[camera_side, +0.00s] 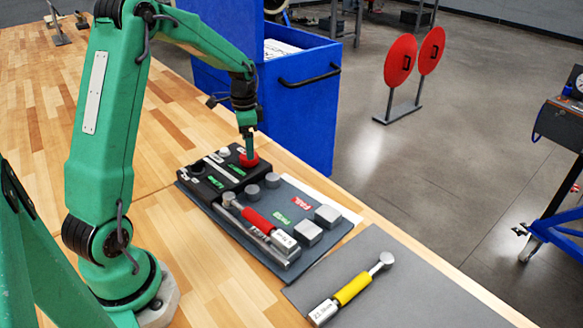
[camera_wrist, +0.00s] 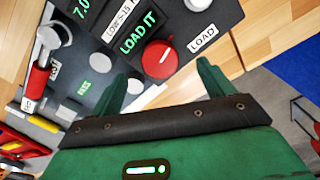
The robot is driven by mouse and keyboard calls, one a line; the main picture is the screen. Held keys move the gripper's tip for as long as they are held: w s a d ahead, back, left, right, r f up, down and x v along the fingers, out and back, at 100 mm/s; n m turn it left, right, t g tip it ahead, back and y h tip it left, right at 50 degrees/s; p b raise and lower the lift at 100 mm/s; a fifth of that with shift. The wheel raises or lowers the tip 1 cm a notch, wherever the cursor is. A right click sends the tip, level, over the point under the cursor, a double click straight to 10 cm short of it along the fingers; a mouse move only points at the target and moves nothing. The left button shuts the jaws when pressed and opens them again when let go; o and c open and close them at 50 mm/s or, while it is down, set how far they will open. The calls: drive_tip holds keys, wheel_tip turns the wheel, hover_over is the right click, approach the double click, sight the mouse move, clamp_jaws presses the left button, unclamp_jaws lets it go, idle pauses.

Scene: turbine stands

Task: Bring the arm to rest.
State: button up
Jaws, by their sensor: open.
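My gripper (camera_side: 248,150) is over the red knob (camera_side: 250,160) on a black tester box (camera_side: 187,180), with the arm bent above the bench. In the wrist view my gripper (camera_wrist: 165,82) has its two green fingers spread apart. The red knob (camera_wrist: 160,59), with a white mark, shows between and just beyond them, and nothing is held. I cannot tell whether a fingertip touches the knob. The box display (camera_wrist: 139,32) reads "LOAD IT" in green.
A red-gripped wrench (camera_side: 258,221) lies on the dark tray (camera_side: 222,222) with grey blocks and PASS and FAIL marks. A yellow-gripped wrench (camera_side: 352,288) lies on a grey mat (camera_side: 385,262). A blue bin (camera_side: 305,120) stands beyond the bench. The bench's left part is mostly clear.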

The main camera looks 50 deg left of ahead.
drive_tip(key=shift+r, duration=0.15)
drive_tip(key=shift+d+r, duration=0.2)
drive_tip(key=shift+r, duration=0.05)
drive_tip(key=s+d+r+n+t, duration=0.4)
drive_tip(key=s+d+r, duration=0.8)
drive_tip(key=d+r, duration=0.25)
drive_tip(key=s+d+n+t, duration=0.1)
drive_tip(key=s+d, duration=0.4)
drive_tip(key=s, duration=0.2)
drive_tip(key=shift+f+t, duration=0.25)
drive_tip(key=shift+t, duration=0.05)
idle(1.1)
